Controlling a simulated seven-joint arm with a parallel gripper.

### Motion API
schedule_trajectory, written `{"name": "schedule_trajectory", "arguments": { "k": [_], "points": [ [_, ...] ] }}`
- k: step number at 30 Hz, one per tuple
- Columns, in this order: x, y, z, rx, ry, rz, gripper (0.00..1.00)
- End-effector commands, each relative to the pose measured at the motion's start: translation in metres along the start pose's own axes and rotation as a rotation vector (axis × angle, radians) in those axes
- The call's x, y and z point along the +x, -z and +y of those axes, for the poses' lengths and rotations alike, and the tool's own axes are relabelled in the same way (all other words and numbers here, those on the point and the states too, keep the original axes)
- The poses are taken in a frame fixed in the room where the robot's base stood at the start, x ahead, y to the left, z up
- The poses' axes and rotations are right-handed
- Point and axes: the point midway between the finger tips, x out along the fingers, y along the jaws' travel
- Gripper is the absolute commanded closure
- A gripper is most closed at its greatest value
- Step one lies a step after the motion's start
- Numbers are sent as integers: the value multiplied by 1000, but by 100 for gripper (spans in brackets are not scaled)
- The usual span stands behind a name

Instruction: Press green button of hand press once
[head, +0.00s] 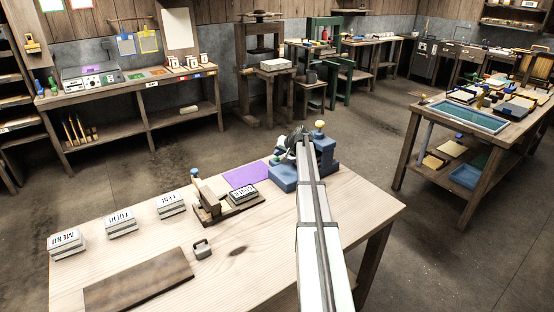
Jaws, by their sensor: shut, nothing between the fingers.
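A blue hand press (323,146) with a yellow knob on top stands at the far right part of the wooden table. My arm reaches over the table and covers part of it. My dark gripper (287,147) is at the left side of the blue press, small in the head view, and is shut and empty. A small greenish spot (276,158) shows just beside the gripper; I cannot tell if it is the green button. Whether the gripper touches the press cannot be told.
A smaller wooden press (211,200) with a printing block stands left of a purple sheet (246,174). Several white lettered stacks (120,222), a grey weight (202,249) and a brown board (138,280) lie on the table (255,270). The table's front right is mostly clear.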

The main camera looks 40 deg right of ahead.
Motion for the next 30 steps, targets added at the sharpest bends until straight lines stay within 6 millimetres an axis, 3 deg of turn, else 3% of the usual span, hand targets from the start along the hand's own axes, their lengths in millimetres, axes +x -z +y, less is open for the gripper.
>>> {"name": "schedule_trajectory", "arguments": {
  "k": [30],
  "points": [
    [5,-4,4,0,0,-1,100]
  ]
}}
